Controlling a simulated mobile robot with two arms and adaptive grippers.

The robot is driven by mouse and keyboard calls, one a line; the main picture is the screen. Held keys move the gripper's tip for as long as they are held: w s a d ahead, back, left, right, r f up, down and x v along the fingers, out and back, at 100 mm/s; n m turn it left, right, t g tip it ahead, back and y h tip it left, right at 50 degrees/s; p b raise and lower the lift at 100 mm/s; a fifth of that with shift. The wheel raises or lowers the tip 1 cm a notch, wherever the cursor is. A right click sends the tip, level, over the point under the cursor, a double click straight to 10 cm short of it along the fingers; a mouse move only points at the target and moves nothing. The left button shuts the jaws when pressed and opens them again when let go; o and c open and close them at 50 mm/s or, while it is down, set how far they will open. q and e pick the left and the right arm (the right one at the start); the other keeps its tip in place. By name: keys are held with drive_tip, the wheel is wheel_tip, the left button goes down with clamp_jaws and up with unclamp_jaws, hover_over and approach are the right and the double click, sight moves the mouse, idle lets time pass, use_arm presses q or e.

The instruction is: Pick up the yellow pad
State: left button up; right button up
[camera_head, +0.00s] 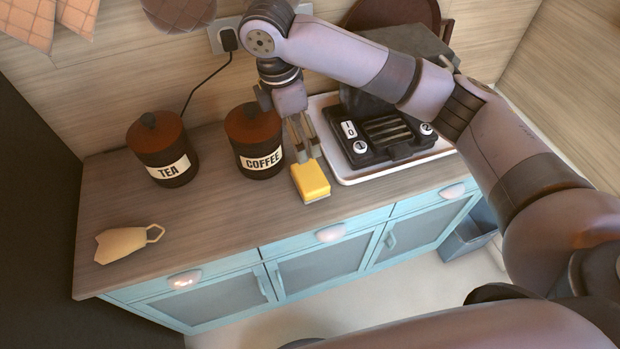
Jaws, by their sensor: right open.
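The yellow pad (311,179) lies on the wooden countertop, near its front edge, with a paler layer along its lower side. My right gripper (308,155) points down from above, its open fingers just over the far end of the pad. Whether the fingertips touch the pad I cannot tell. Nothing is seen between the fingers. My left gripper is not in view.
A coffee canister (255,140) stands close left of the gripper, a tea canister (163,150) further left. A white tray (372,175) with a black appliance (384,134) is at the right. A beige jug-like item (124,243) lies front left. Bare counter (215,213) lies between.

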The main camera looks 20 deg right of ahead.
drive_tip(key=f, duration=0.3)
drive_tip(key=d+f+p, duration=0.1)
drive_tip(key=f, duration=0.3)
drive_tip(key=d+f, duration=0.1)
drive_tip(key=f, duration=0.3)
drive_tip(key=shift+w+f+p, duration=0.1)
drive_tip(key=shift+f+p, duration=0.1)
drive_tip(key=shift+p, duration=0.1)
drive_tip(key=f+p, duration=0.1)
drive_tip(key=f, duration=0.1)
drive_tip(key=d+f, duration=0.1)
drive_tip(key=f, duration=0.1)
drive_tip(key=shift+f+p, duration=0.3)
drive_tip(key=shift+p, duration=0.1)
drive_tip(key=shift+f, duration=0.45)
drive_tip(key=c, duration=0.9)
drive_tip(key=shift+r, duration=0.1)
drive_tip(key=shift+c, duration=0.2)
wheel_tip(320, 180, up, 13)
drive_tip(key=b, duration=0.2)
wheel_tip(320, 180, up, 7)
hover_over(310, 175)
